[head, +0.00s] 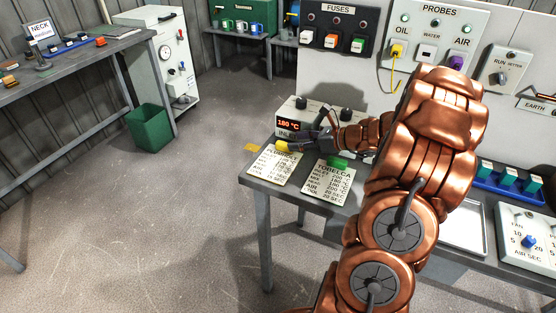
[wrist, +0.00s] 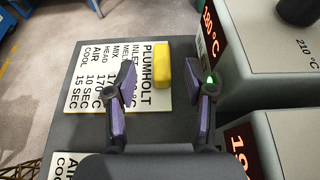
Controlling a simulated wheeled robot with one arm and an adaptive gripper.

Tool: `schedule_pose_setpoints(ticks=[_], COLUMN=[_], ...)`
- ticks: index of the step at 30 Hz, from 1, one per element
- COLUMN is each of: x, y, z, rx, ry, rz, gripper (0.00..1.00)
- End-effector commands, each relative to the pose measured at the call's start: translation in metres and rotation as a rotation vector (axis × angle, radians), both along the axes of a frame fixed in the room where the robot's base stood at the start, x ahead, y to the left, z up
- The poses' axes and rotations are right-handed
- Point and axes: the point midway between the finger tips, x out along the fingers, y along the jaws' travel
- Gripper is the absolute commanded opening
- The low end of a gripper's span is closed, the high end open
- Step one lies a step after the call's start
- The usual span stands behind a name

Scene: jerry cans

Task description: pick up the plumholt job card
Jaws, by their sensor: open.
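The Plumholt job card (head: 270,168) is a cream card with black print, lying flat near the left end of the grey bench. A yellow block (head: 282,146) stands on its far edge; it also shows in the wrist view (wrist: 162,66). My gripper (head: 303,145) is above the card's far right side. In the wrist view my gripper (wrist: 167,80) has its two purple fingers apart, with the yellow block between and slightly beyond them, apart from both. The left finger hides part of the card's text (wrist: 90,75).
The Tobelca card (head: 327,182), with a green block (head: 338,162), lies right of the Plumholt card. The heater box (head: 297,108) reading 180 °C stands close behind. A second box (wrist: 270,145) is near the right finger. The bench's left edge is close.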

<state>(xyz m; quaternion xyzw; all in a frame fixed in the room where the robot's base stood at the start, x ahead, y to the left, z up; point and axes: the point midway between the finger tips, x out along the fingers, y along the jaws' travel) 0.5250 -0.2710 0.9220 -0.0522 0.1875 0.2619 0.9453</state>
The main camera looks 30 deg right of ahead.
Motion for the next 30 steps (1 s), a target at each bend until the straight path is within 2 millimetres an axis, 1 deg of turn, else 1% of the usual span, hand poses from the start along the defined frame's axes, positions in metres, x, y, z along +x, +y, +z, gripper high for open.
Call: schedule_pose_setpoints(ticks=[11,15,19,23,29,30], x=[0.027,0.042,0.053,0.059,0.059,0.059], y=[0.016,0.023,0.03,0.033,0.033,0.033], z=[-0.015,-0.024,-0.03,-0.033,-0.033,-0.033], rx=[0.003,0.003,-0.001,0.0,0.0,0.0], ry=[0.003,0.004,0.002,0.001,0.0,0.0], rz=[0.003,0.003,0.004,0.002,0.002,0.002], gripper=[0.53,0.53,0.53,0.53,0.53,0.51])
